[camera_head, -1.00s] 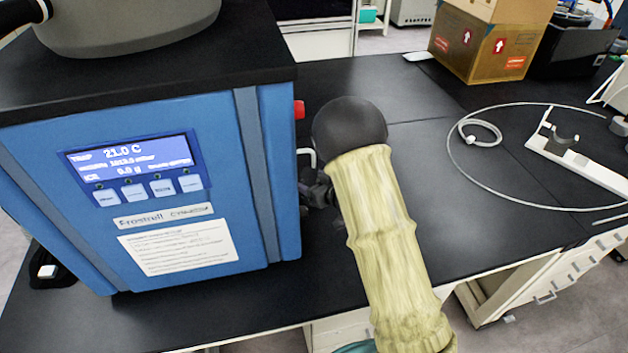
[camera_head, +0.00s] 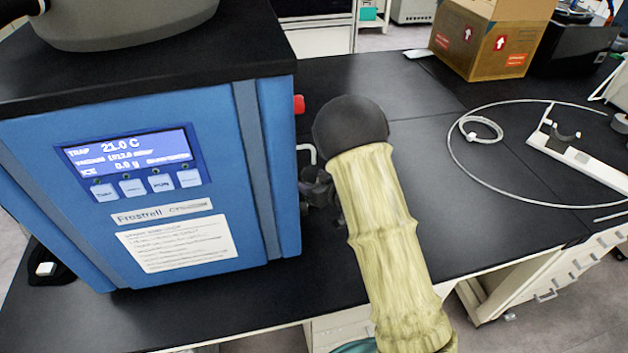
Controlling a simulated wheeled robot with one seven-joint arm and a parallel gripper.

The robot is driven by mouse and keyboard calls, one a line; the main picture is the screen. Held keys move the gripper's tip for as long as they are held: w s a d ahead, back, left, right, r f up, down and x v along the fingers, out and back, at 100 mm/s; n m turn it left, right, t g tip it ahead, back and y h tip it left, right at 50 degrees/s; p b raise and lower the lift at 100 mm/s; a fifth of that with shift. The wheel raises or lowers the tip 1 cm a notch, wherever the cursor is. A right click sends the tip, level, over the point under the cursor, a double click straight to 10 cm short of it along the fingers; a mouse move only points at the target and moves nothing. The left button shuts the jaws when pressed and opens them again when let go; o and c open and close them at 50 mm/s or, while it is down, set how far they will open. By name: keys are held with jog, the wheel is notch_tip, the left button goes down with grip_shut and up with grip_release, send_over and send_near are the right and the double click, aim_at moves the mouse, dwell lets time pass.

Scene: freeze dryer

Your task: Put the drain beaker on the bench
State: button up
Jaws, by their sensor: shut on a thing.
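My gripper (camera_head: 317,188) shows only in part, as a dark grey shape low beside the right wall of the blue freeze dryer (camera_head: 285,170). My forearm in its pale yellow sleeve and the black ball joint cover most of it. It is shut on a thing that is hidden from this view. I cannot make out the drain beaker. A bent pale tube or handle (camera_head: 308,152) sticks out of the dryer's right wall just above my gripper. The black bench (camera_head: 465,235) runs under the dryer and to the right.
A red knob (camera_head: 299,104) sits on the dryer's right wall. Clear bench top lies right of my arm. Farther right are a looped pale hose (camera_head: 452,165) and a white stand (camera_head: 575,155). A cardboard box (camera_head: 480,45) stands at the back.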

jog(key=shift+f, duration=0.1)
jog(key=o, duration=1.2)
jog(key=shift+s, duration=0.1)
jog(key=b+v, duration=0.1)
jog(key=v, duration=1.6)
jog(key=shift+d, duration=0.2)
